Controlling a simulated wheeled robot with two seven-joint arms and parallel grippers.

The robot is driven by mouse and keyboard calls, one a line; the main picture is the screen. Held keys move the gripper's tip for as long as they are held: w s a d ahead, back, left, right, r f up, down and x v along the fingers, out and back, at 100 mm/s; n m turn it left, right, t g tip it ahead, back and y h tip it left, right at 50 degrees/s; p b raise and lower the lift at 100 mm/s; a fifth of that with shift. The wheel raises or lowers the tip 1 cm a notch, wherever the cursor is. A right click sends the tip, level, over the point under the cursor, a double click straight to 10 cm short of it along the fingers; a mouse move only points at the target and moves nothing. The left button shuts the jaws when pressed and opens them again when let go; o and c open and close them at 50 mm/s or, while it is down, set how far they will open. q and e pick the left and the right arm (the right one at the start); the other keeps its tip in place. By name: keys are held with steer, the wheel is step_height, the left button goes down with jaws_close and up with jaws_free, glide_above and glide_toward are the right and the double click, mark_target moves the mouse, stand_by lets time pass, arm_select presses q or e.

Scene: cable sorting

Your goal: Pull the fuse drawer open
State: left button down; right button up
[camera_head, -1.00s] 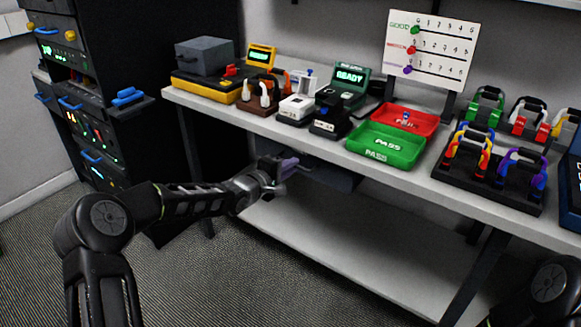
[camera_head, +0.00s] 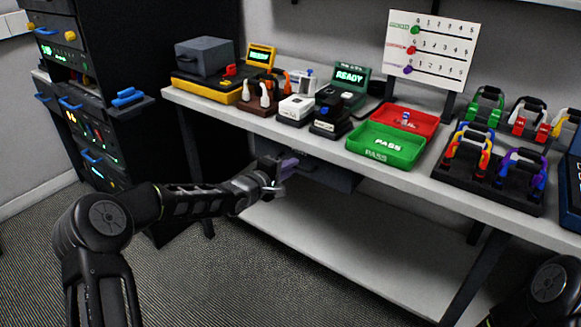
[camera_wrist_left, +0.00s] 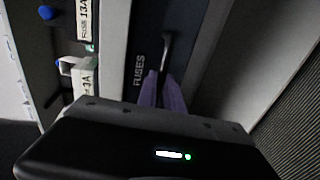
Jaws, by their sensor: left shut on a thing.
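The fuse drawer (camera_head: 328,174) is a dark grey drawer under the front edge of the bench. In the left wrist view its dark front (camera_wrist_left: 146,38) carries the word FUSES and a slim metal handle (camera_wrist_left: 167,42). My left gripper (camera_head: 287,165) is at the drawer's left part, with its purple fingers shut on the handle. The fingers (camera_wrist_left: 161,92) also show in the wrist view, at the handle's near end. How far the drawer stands out from the bench is hard to tell. My right gripper is out of view.
The bench (camera_head: 400,181) holds a green PASS tray (camera_head: 376,155), a red tray (camera_head: 425,124), a READY device (camera_head: 349,76) and cable racks (camera_head: 480,188). A dark cabinet (camera_head: 140,40) stands at the left. A lower shelf (camera_head: 330,240) is bare.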

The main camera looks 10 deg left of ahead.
arm_select(q)
steer(key=f+p+v, duration=0.2)
steer(key=p+v, duration=0.2)
steer(key=v, duration=0.5)
steer(key=f+p+v, duration=0.1)
steer(key=p+v, duration=0.3)
steer(key=v, duration=0.4)
steer(key=shift+s+a+f, duration=0.2)
steer(key=shift+s+f, duration=0.15)
steer(key=shift+s, duration=0.4)
steer(key=c, duration=1.5)
jaws_free()
steer(key=v, duration=0.7)
steer(key=shift+s+a+p, duration=0.15)
steer(key=shift+s+p, duration=0.25)
